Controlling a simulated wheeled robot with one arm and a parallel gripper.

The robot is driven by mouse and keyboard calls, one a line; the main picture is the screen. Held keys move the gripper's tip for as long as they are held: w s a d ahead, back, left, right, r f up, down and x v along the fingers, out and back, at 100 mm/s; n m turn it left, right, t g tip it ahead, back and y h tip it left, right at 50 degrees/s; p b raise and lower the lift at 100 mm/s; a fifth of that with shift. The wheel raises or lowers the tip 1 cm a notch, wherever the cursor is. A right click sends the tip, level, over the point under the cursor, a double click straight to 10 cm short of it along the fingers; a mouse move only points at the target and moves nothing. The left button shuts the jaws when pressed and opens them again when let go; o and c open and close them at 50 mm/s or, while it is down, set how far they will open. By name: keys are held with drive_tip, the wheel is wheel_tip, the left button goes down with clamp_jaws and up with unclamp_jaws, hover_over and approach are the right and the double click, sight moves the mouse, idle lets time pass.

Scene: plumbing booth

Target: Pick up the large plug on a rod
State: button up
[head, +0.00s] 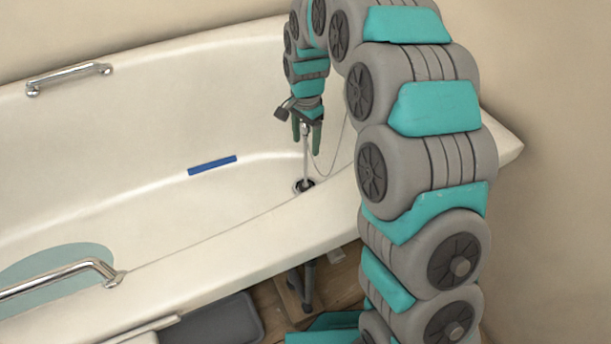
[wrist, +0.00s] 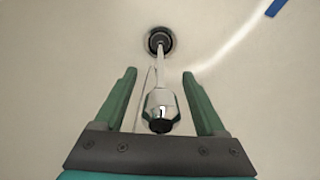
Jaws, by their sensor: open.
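The plug on a rod (head: 306,165) stands upright at the bath's drain, with a thin pale rod and a dark lower end at the drain hole (head: 304,186). In the wrist view its shiny chrome knob (wrist: 161,108) is at the near end of the rod, and the rod runs to the dark round drain (wrist: 159,41). My gripper (head: 306,146) points down over the rod's top. Its two green fingers, also in the wrist view (wrist: 159,85), are open, one on each side of the knob, with gaps visible on both sides.
The white bath (head: 240,120) surrounds the drain. A thin chain (head: 328,175) hangs beside the rod. A blue strip (head: 212,165) lies on the bath's inner side. Chrome grab bars (head: 69,77) are on the rims. A grey tray (head: 212,320) is on the floor below.

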drive_tip(key=shift+f, duration=0.8)
clamp_jaws()
idle(0.8)
